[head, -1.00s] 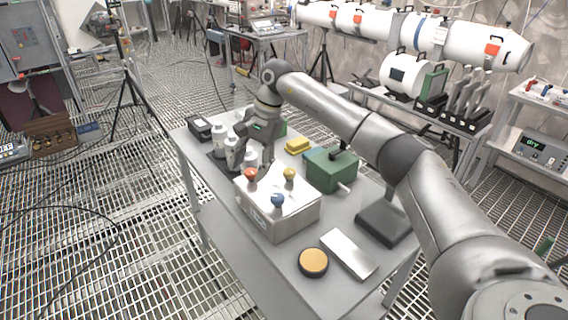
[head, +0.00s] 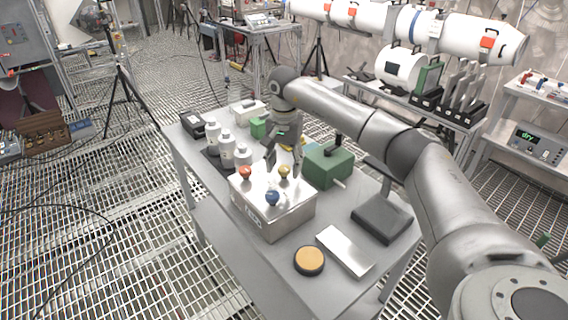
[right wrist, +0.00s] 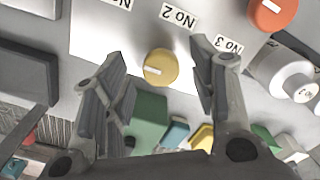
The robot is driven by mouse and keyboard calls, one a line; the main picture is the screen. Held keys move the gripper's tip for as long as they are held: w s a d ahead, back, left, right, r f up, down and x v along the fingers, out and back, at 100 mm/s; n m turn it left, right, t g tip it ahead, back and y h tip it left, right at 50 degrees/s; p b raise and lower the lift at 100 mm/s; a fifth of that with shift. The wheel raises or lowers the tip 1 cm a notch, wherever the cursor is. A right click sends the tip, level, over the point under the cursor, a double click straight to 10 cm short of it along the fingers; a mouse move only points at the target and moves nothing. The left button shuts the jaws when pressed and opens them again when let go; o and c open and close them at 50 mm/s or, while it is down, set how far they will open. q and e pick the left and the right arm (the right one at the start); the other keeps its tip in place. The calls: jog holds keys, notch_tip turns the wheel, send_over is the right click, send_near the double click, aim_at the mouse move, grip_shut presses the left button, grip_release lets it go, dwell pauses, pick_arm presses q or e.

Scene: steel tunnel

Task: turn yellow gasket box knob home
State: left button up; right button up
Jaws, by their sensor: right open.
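The metal gasket box (head: 285,218) stands on the table with orange-red (head: 245,172), yellow (head: 284,172) and blue (head: 272,198) knobs on top. My right gripper (head: 284,166) is open and points down at the yellow knob. In the right wrist view, the yellow knob (right wrist: 160,67) lies between the spread fingertips of the gripper (right wrist: 158,52), with a gap on both sides. A short white line marks the knob's left part. Labels No 2 and No 3 show on the plate, and an orange-red knob (right wrist: 272,12) is at the top right. My left gripper is out of view.
White bottles (head: 227,150) stand in a dark tray behind the box, left of the gripper. A green box (head: 328,167) stands close on the right. A metal block (head: 345,251), an orange-topped disc (head: 309,260) and a dark pad (head: 382,217) lie towards the table's front right.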

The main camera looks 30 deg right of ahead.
jog(key=shift+f, duration=0.35)
jog(key=c, duration=1)
jog(key=shift+m, duration=0.3)
